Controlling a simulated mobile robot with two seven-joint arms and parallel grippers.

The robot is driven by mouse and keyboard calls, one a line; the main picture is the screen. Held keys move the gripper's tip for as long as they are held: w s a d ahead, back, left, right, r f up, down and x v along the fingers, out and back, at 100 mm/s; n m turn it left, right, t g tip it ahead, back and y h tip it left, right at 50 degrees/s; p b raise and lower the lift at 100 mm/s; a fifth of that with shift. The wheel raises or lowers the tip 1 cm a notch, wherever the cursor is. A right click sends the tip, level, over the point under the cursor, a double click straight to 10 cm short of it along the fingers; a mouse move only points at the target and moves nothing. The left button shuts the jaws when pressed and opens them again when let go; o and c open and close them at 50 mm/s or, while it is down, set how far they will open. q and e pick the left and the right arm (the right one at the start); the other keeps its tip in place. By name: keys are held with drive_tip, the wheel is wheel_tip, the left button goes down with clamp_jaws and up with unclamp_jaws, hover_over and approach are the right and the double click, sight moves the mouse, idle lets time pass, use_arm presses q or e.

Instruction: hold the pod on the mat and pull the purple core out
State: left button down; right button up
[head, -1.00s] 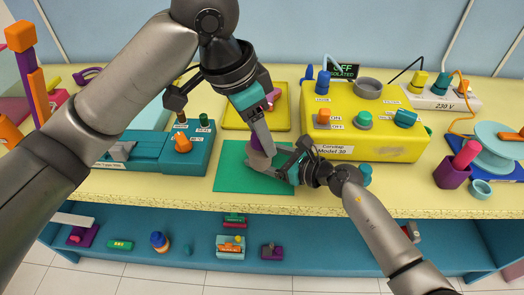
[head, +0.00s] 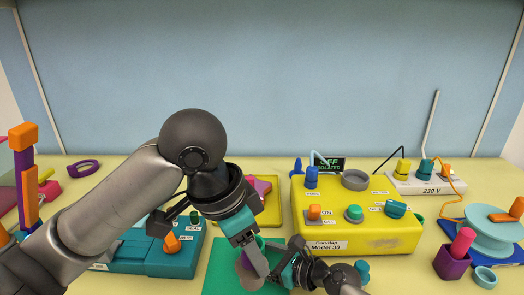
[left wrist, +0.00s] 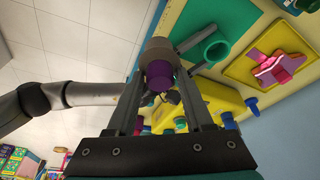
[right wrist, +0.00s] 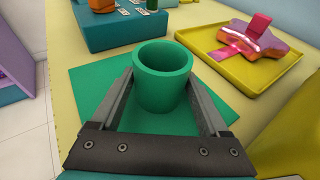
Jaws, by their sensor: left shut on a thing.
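The purple core (left wrist: 160,75) has a mauve-grey end (left wrist: 158,50) and sits between the fingers of my left gripper (left wrist: 162,62), which is shut on it. In the head view the mauve part (head: 247,273) shows at the left gripper (head: 257,268), low in the picture. The green pod (right wrist: 162,80) is an open, hollow cup standing upright on the green mat (right wrist: 95,80). The right gripper (right wrist: 162,88) has a finger against each side of it. The left wrist view shows the pod's open mouth (left wrist: 204,47), apart from the core.
A yellow tray (right wrist: 270,75) with a pink and orange piece stands beside the mat. A yellow control box (head: 365,239) is to the right and a teal box (head: 140,255) to the left. A purple cup (head: 452,262) and a spool (head: 490,233) stand far right.

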drive_tip(key=shift+o, duration=1.4)
